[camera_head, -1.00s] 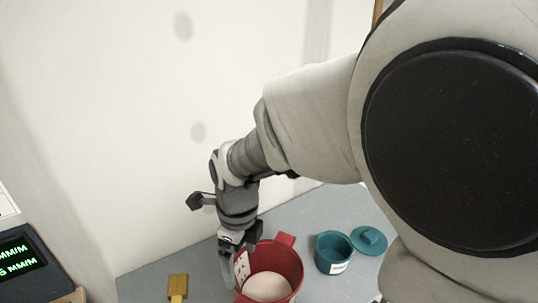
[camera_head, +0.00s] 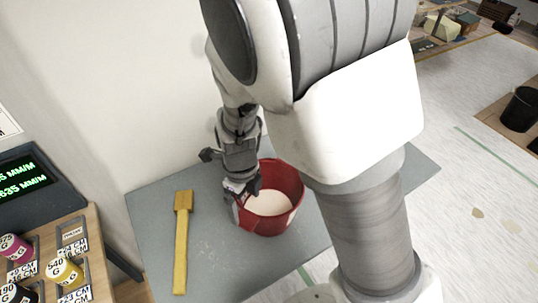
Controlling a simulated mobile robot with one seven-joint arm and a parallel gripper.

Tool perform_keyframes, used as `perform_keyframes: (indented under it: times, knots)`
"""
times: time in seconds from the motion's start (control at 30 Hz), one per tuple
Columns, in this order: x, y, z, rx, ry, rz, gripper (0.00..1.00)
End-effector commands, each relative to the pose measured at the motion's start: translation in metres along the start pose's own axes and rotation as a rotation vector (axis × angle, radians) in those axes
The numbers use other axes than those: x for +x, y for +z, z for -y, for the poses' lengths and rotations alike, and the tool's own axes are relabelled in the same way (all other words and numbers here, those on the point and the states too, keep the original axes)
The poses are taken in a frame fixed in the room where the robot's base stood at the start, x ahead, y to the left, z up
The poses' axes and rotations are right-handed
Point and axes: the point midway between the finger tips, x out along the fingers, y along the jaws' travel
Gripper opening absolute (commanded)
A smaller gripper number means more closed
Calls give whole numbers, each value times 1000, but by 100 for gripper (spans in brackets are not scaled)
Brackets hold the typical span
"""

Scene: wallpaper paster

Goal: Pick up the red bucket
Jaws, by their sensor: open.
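The red bucket (camera_head: 289,183) stands upright on the grey table, with a pale, cream-coloured filling inside. My gripper (camera_head: 238,199) is at the bucket's left rim, pointing down, with its fingers close to or around the wall there. The gripper is open. Its fingertips are partly hidden, and I cannot tell whether they touch the wall. My arm covers the area to the right of the bucket.
The grey table (camera_head: 160,222) carries a yellow-handled brush-like tool (camera_head: 182,240) at left. A wooden rack with paint pots (camera_head: 65,271) and a dark display (camera_head: 28,180) stand at far left. A wall is behind the table. A black bin (camera_head: 521,108) is on the floor at right.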

Motion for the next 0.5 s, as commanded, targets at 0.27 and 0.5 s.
perform_keyframes:
  times: [0.27,0.5]
  knots:
    - [33,-1,-4,1,1,-3,100]
    - [54,0,-4,0,0,1,100]
